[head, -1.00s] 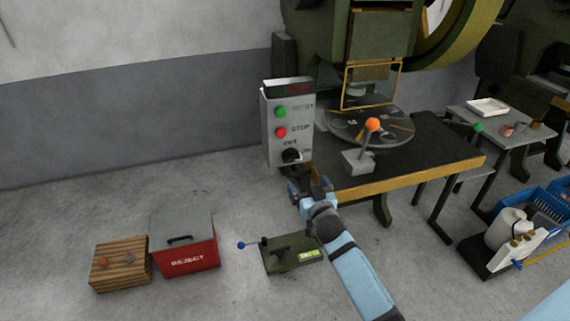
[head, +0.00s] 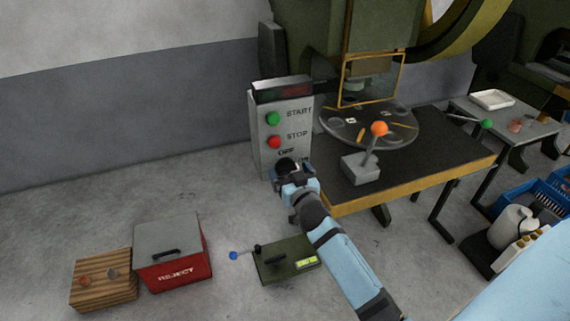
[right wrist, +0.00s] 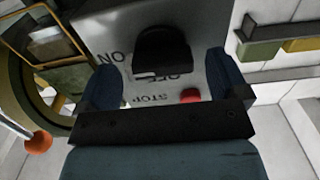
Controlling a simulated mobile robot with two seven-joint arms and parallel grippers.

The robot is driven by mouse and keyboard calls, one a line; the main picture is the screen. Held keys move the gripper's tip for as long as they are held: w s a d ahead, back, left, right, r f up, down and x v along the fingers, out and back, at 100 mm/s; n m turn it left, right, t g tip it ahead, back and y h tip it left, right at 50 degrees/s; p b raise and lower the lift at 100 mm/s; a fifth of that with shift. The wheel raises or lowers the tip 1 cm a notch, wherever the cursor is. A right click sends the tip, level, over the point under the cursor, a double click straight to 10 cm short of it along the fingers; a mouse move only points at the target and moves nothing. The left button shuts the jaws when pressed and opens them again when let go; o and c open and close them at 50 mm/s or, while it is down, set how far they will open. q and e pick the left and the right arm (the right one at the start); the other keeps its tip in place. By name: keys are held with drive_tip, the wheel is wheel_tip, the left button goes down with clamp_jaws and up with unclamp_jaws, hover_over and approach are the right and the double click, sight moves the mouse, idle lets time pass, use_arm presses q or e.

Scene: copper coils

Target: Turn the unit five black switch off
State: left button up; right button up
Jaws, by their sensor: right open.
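The black switch (head: 285,164) is a dark rotary knob low on the front of the grey control box (head: 263,130). In the right wrist view the knob (right wrist: 162,50) shows upside down, with "ON" and "OFF" lettering by it. My right gripper (head: 291,170) is at the knob and partly hides it in the head view. Its two blue fingers (right wrist: 160,70) are apart, one on each side of the knob; I cannot tell whether they touch it. My left gripper is not in view.
A green START button (head: 273,119) and a red STOP button (head: 275,142) sit above the switch. A lever with an orange ball (head: 379,129) stands on the dark press table (head: 440,150) to the right. A red reject box (head: 185,270) and a green lever plate (head: 290,272) are on the floor.

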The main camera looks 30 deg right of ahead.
drive_tip(key=shift+w+d, duration=0.1)
drive_tip(key=shift+w, duration=0.3)
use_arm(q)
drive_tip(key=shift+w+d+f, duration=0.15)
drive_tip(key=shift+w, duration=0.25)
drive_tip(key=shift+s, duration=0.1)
use_arm(e)
drive_tip(key=shift+c, duration=0.6)
drive_tip(key=c, duration=0.8)
